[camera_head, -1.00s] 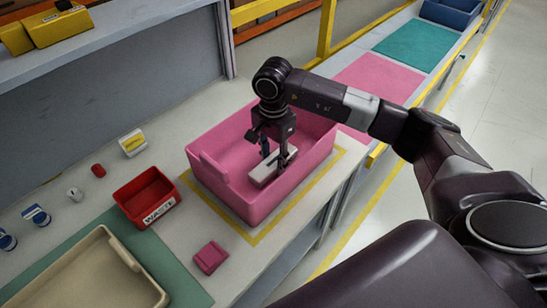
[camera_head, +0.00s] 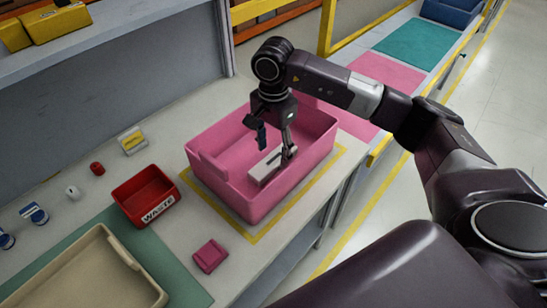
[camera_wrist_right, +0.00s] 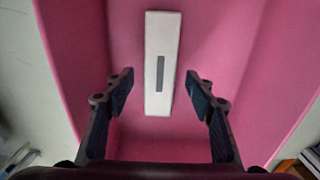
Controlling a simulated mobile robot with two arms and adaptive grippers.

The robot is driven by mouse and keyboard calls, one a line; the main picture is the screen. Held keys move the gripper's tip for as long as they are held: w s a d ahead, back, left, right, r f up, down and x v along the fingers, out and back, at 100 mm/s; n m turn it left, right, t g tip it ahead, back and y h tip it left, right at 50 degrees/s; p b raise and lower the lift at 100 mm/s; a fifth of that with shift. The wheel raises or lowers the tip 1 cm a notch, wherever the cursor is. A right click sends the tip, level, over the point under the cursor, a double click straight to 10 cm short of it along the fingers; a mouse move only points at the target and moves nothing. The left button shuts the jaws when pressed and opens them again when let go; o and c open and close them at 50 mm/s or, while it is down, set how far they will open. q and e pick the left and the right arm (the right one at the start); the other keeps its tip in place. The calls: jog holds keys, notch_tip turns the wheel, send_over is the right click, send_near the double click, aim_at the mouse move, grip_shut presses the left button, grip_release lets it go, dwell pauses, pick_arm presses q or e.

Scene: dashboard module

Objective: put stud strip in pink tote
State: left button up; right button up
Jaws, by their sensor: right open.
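The pink tote (camera_head: 222,184) stands on the workbench inside a yellow outline. The stud strip (camera_head: 264,167), a pale bar with a dark slot, lies inside the tote on its floor. In the right wrist view the stud strip (camera_wrist_right: 151,60) lies lengthwise ahead, between and beyond the fingers. My right gripper (camera_head: 275,147) is over the tote, pointing down, open and empty. In the wrist view its fingers (camera_wrist_right: 160,90) are spread apart on either side of the strip's near end, with gaps to it. My left gripper is out of view.
A red bin labelled WASTE (camera_head: 139,189) stands left of the tote. A small pink block (camera_head: 210,256) lies in front. A beige tray (camera_head: 75,277) sits on a green mat (camera_head: 183,279). Several small items lie at the left. Pink and teal mats (camera_head: 415,44) lie beyond.

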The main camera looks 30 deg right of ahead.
aim_at(273, 159)
notch_tip(273, 159, up, 9)
jog(key=b, duration=0.1)
jog(key=shift+f, duration=0.15)
